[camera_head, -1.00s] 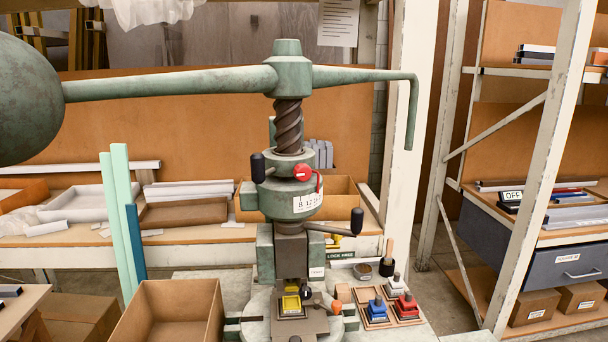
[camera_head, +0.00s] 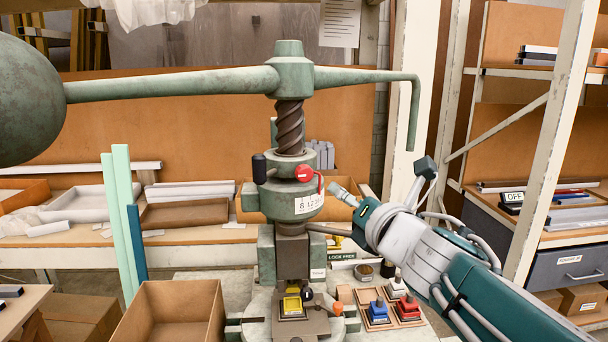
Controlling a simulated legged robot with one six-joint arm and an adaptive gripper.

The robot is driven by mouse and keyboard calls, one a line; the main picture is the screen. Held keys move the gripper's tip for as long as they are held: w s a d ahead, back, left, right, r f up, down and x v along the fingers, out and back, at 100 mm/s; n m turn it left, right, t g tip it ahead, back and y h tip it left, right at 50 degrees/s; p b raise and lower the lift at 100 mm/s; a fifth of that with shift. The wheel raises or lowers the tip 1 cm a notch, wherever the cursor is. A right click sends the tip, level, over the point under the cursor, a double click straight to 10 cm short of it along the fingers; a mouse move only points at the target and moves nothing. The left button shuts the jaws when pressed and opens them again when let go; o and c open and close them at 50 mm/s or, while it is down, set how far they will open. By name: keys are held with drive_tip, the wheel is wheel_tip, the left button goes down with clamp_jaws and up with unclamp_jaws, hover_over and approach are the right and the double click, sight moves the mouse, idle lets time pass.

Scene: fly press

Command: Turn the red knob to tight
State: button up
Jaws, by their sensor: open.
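The red knob (camera_head: 304,173) sits on the front right of the fly press's green collar, just above a white scale with numbers. A thin red lever or pointer hangs at its right side. My gripper (camera_head: 343,191) is to the right of the knob and slightly lower, apart from it in the picture, with its fingertips pointing left. The jaws are open and appear empty. The fly press (camera_head: 288,120) stands upright with its screw and long handle bar above.
Blue and red tooling blocks (camera_head: 378,310) stand in a tray at lower right. An open cardboard box (camera_head: 172,315) is at lower left. The handle bar (camera_head: 180,85) spans above.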

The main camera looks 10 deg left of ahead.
sight(306, 176)
drive_tip(key=w+a+n, duration=0.1)
drive_tip(key=w+a, duration=0.2)
drive_tip(key=w+a+n+y, duration=0.1)
drive_tip(key=w+a, duration=0.1)
drive_tip(key=w+a+n, duration=0.1)
drive_tip(key=w+a, duration=0.2)
drive_tip(key=shift+w+a+r+g+y, duration=0.25)
drive_tip(key=shift+w+a+g+y, duration=0.05)
drive_tip(key=shift+g+y, duration=0.1)
clamp_jaws()
